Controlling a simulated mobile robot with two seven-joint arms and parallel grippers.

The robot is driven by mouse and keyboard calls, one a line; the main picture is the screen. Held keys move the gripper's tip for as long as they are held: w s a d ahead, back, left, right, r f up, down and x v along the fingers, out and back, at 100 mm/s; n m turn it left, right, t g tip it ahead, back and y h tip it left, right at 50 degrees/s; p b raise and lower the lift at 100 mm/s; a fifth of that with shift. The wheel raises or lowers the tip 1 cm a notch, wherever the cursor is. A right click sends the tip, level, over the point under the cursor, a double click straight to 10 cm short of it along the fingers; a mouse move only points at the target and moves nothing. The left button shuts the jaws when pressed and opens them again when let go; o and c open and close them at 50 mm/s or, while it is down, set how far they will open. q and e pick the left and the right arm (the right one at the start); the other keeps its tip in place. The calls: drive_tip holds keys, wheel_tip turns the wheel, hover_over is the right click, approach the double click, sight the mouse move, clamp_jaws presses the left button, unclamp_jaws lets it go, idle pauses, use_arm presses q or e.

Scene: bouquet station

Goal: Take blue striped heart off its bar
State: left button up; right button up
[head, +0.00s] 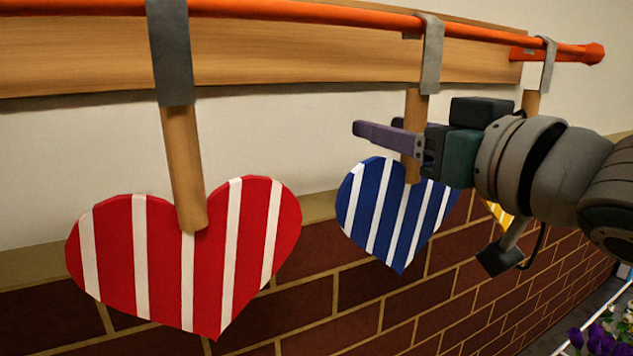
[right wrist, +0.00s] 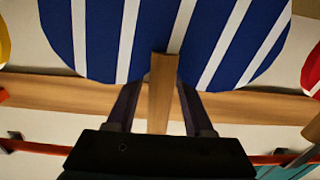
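The blue striped heart (head: 398,212) hangs on a wooden stick (head: 415,105) from a grey hook (head: 432,55) over the orange bar (head: 350,18). My right gripper (head: 376,126) is at the stick just above the heart. In the right wrist view, the blue striped heart (right wrist: 165,35) is at the top. The two fingers of my right gripper (right wrist: 158,90) stand on either side of the stick (right wrist: 161,95), with a small gap at the left one, so it looks open. My left gripper is not in view.
A red striped heart (head: 185,255) hangs nearer on the left. A yellow striped heart (head: 499,216) is mostly hidden behind my right arm. A wooden board (head: 290,55) backs the bar, above a brick wall (head: 330,310). Purple flowers (head: 600,338) are at the lower right.

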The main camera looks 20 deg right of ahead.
clamp_jaws()
idle(1.1)
